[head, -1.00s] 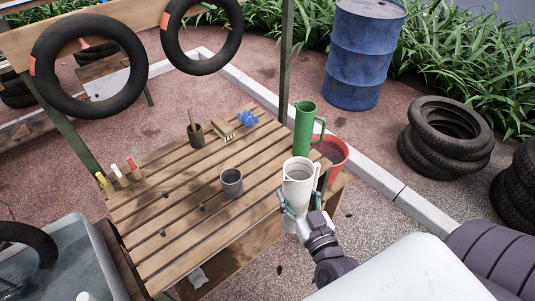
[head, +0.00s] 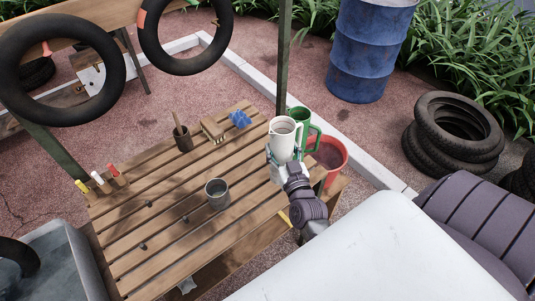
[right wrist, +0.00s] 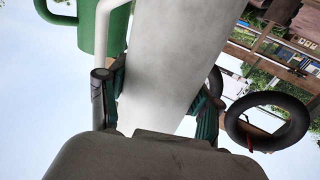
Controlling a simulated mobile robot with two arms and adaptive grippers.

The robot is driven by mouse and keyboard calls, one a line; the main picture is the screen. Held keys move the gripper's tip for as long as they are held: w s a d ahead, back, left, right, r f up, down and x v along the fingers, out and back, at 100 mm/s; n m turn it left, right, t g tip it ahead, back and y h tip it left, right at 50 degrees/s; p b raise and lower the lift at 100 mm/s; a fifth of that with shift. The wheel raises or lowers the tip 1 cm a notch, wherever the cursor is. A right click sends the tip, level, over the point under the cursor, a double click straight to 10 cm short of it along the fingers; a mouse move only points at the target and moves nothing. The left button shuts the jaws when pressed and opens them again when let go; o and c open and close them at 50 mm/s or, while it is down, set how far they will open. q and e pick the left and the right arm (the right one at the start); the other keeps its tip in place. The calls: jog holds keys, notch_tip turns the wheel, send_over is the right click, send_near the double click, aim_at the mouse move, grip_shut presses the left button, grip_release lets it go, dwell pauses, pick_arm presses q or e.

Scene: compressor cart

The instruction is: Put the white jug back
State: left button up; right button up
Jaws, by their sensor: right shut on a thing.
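The white jug (head: 283,141) is upright in my right gripper (head: 286,164), above the right end of the slatted wooden table (head: 170,215). In the right wrist view the jug (right wrist: 168,55) fills the space between the fingers of my right gripper (right wrist: 158,95), which are shut on it. A green jug (head: 311,137) stands just behind and right of the white jug, partly hidden by it. It also shows in the right wrist view (right wrist: 90,30). I cannot tell whether the white jug's base touches the table. My left gripper is not in view.
A grey metal cup (head: 217,194) stands mid-table. A brown pot (head: 183,142), a brush (head: 213,130) and a blue item (head: 239,119) are at the back. Markers (head: 97,178) stand at the left.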

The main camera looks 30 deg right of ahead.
pick_arm(q)
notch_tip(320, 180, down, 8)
jog(key=b, duration=0.7)
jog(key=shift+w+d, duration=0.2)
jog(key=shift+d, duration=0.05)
pick_arm(e)
jog(key=w+a+f, duration=0.1)
jog(key=w+f, duration=0.3)
jog(key=f, duration=0.3)
jog(key=shift+w+a, duration=0.2)
jog(key=shift+w, duration=0.15)
jog(key=shift+r, duration=0.1)
jog(key=o, duration=1.6)
jog(key=shift+f, duration=0.25)
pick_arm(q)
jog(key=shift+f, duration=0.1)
pick_arm(e)
jog(key=shift+s, duration=0.1)
